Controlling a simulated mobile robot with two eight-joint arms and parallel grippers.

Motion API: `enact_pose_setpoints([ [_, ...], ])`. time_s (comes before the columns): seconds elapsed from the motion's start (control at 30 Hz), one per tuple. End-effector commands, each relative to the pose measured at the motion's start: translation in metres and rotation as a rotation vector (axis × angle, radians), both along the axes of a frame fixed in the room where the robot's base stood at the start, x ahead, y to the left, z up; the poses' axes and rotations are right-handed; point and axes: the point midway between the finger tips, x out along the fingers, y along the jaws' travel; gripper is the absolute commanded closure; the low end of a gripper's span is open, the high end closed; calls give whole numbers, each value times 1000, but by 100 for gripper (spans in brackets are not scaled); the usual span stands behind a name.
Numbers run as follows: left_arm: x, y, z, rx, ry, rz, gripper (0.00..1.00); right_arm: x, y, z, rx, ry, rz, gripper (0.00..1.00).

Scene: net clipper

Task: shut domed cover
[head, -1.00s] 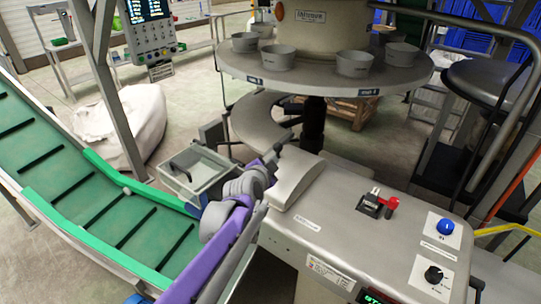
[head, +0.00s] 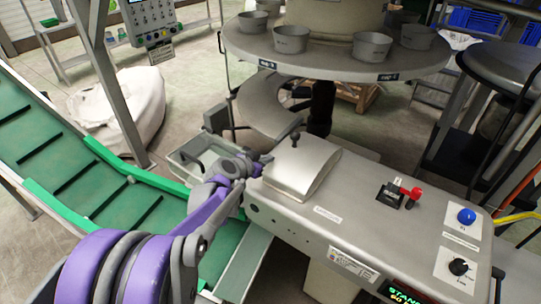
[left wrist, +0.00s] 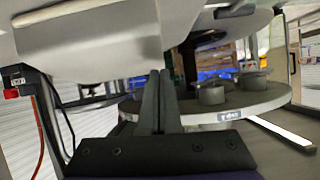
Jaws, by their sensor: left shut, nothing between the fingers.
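The domed cover (head: 307,172) is a smooth silver curved plate on the left end of the grey machine top. A small dark knob (head: 295,139) stands at its far edge. I cannot tell clearly whether the cover is fully down. My left gripper (head: 297,122) is shut and empty, its thin dark fingers pointing up and right just behind the cover's far left corner, close to the knob. Contact cannot be told. The left wrist view shows the shut fingers (left wrist: 158,98) below a large pale curved surface. My right gripper is not in view.
A round table (head: 335,68) with several grey cups overhangs behind the cover. A clear bin (head: 195,155) and green conveyor (head: 60,135) lie left. A red-handled switch (head: 410,193), blue button (head: 466,215) and black dial (head: 458,266) stand on the machine top at right.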

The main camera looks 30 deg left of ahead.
Motion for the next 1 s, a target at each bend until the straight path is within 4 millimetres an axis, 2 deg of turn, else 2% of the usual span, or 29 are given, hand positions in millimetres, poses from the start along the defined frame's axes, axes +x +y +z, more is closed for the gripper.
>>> enact_pose_setpoints([
  [0.13, 0, 6, -11, -57, 5, 1, 100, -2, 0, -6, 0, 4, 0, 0],
  [0.4, 0, 9, -17, -102, 9, 0, 100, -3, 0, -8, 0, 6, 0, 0],
  [0.83, 0, 9, -18, -104, 10, -1, 100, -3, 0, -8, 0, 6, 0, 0],
  [1.0, 4, 6, -8, -104, 8, -3, 100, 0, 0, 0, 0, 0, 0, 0],
])
